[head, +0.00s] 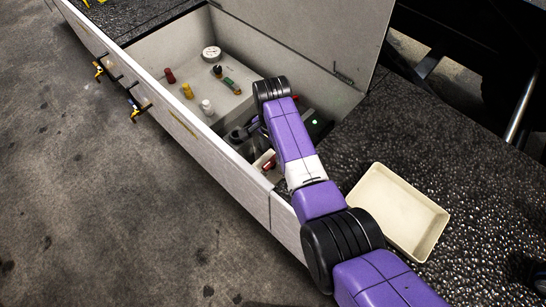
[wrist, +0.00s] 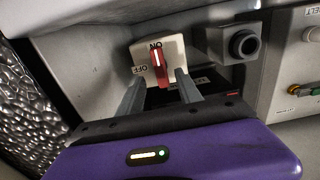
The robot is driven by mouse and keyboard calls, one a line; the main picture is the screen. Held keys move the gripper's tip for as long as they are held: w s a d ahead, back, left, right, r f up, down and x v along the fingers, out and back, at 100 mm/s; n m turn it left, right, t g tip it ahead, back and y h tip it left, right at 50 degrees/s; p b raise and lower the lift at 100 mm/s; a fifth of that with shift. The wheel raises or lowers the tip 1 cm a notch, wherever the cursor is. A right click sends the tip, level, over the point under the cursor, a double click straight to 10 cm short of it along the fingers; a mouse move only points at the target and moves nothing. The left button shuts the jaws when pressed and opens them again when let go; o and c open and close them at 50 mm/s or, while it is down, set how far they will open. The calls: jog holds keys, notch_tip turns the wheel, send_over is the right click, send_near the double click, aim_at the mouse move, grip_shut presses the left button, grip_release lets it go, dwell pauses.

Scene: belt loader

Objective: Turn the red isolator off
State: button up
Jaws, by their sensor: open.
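The red isolator (wrist: 162,72) shows in the wrist view as a red handle on a pale square plate. The plate is marked ON at the top and OFF at the left, and the handle lines up with ON. My gripper (wrist: 157,85) is open, with one grey finger on each side of the handle. I cannot tell whether either finger touches it. In the head view my arm reaches into the open grey box (head: 190,50), and my gripper (head: 245,133) is small and partly hidden there.
In the wrist view a grey block with a round black port (wrist: 243,44) sits right of the isolator, near a panel with knobs (wrist: 300,88). In the head view, red, yellow and white items (head: 187,91) stand in the box. A cream tray (head: 432,240) lies right of my arm.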

aim_at(272, 160)
jog(key=shift+f+b, duration=0.4)
jog(key=shift+f, duration=1.95)
jog(key=shift+a, duration=0.1)
grip_shut()
